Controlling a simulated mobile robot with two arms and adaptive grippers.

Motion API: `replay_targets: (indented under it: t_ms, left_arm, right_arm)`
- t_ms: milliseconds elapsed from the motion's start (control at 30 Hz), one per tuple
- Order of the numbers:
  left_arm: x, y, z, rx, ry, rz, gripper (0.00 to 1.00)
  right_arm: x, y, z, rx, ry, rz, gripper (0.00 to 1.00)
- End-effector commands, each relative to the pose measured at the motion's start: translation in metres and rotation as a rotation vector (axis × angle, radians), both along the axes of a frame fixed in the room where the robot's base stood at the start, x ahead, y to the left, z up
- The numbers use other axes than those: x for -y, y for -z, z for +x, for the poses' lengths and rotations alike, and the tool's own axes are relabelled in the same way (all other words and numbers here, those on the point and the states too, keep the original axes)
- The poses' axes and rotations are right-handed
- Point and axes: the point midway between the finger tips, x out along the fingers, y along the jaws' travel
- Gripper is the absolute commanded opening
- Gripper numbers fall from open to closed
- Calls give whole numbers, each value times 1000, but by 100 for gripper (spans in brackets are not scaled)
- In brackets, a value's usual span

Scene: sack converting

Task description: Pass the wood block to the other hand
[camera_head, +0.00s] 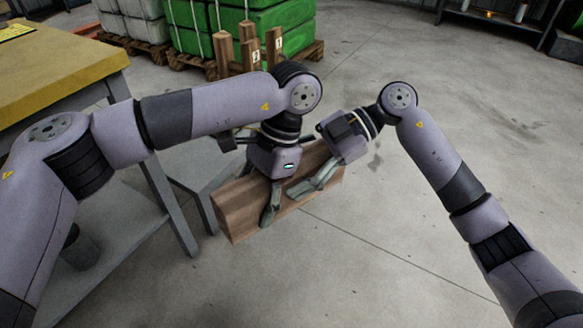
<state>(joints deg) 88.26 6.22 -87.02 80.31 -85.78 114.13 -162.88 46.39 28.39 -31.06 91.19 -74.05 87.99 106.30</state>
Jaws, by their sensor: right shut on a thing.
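The wood block (237,211) is a long, pale brown beam, held up in front of me and slanting from lower left to upper right. My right gripper (299,190) reaches in from the right and is shut on the block near its middle and right part. My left gripper (268,214) comes down from above, with a finger in front of the block left of the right gripper's fingers. The two grippers are close together and cover much of the block.
A table with a yellow top (60,58) and grey legs stands at the left. Behind are green wrapped bales (240,28) on wooden pallets and several upright wood pieces (249,50). A dark shelf (490,18) stands at the back right. The concrete floor (510,130) at the right is clear.

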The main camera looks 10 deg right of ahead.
Motion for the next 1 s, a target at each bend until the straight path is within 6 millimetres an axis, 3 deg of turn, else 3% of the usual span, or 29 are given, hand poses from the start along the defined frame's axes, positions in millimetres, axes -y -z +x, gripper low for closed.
replay_targets:
  t_ms: [567, 600, 900, 1000]
  left_arm:
    - [3, -1, -2, -4, 8, -7, 0]
    - [3, -2, -2, -5, 9, -8, 52]
    - [3, -1, -2, -5, 7, -8, 72]
    - [3, 0, -2, -6, 7, -7, 73]
  right_arm:
    - [-1, -1, 2, 6, 5, 4, 0]
    - [-1, -4, 2, 9, 5, 9, 0]
    - [-1, -4, 2, 7, 6, 10, 0]
    - [-1, -4, 2, 7, 6, 10, 0]
